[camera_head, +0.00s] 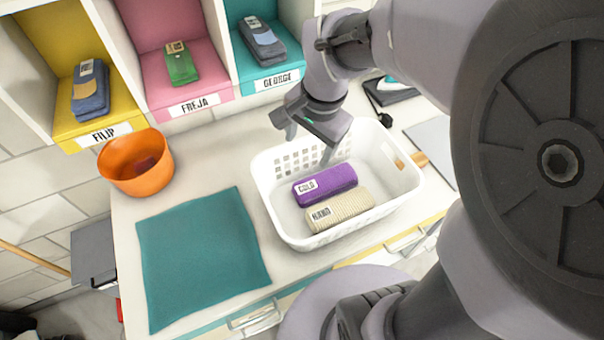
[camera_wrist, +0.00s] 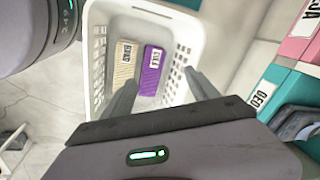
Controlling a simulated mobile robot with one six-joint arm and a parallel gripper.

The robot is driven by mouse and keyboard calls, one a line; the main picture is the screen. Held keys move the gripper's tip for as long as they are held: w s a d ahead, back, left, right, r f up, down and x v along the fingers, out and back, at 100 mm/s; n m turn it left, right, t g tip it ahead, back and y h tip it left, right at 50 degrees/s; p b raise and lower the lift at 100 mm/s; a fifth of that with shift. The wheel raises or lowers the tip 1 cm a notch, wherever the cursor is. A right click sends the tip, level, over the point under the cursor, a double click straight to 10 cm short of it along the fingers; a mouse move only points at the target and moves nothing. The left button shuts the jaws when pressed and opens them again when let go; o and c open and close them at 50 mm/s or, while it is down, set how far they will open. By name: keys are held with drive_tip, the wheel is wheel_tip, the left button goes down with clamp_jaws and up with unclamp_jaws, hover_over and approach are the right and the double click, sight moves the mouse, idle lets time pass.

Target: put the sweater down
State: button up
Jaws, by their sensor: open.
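A folded purple sweater (camera_head: 325,184) labelled "COLD" lies in the white laundry basket (camera_head: 266,181). A folded cream knit sweater (camera_head: 340,210), with a label that seems to read "HAND", lies beside it in the same basket. Both show in the wrist view too, the purple one (camera_wrist: 150,72) right of the cream one (camera_wrist: 124,64). My gripper (camera_head: 308,142) is open and empty above the back of the basket, apart from both sweaters. In the wrist view its two fingers (camera_wrist: 160,92) point into the basket.
A teal cloth (camera_head: 200,255) lies flat on the counter left of the basket. An orange bucket (camera_head: 136,164) stands behind it. Cubbies labelled FILIP (camera_head: 98,136), FREJA (camera_head: 194,105) and GEORGE (camera_head: 276,81) hold folded clothes. An iron (camera_head: 392,86) is at the back right.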

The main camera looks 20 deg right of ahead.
drive_tip(key=s+a+r+n+t, duration=0.1)
drive_tip(key=s+a+r+n, duration=0.2)
drive_tip(key=s, duration=0.3)
drive_tip(key=s+a+r+n+t+y, duration=0.1)
drive_tip(key=s+a+r+n+t, duration=0.1)
drive_tip(key=s+a+r+n, duration=0.2)
drive_tip(key=shift+s+a+n+y, duration=0.35)
drive_tip(key=shift+s+a, duration=0.45)
drive_tip(key=shift+s, duration=0.45)
